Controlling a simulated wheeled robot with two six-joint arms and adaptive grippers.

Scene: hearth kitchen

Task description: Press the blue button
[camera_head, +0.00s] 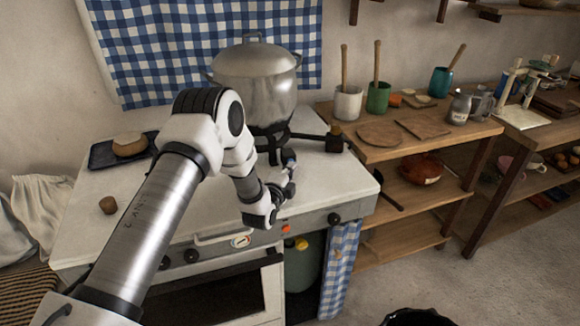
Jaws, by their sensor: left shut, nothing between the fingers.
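I cannot make out a blue button with certainty. The stove front (212,253) carries a red button (285,229), a yellow-orange button (301,243), dark knobs and a round gauge. My left arm reaches across the white stove from the lower left. My left gripper (289,177) is small in the view, over the stove top near its front right edge. It is shut and empty. A small bluish spot shows by its fingertips; I cannot tell what it belongs to. The wrist hides part of the stove's front edge. My right gripper is out of view.
A large metal pot (254,80) stands at the back of the stove. A dark tray (105,154) with a round loaf lies at the left. A wooden shelf unit (450,135) with cups and boards stands at the right.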

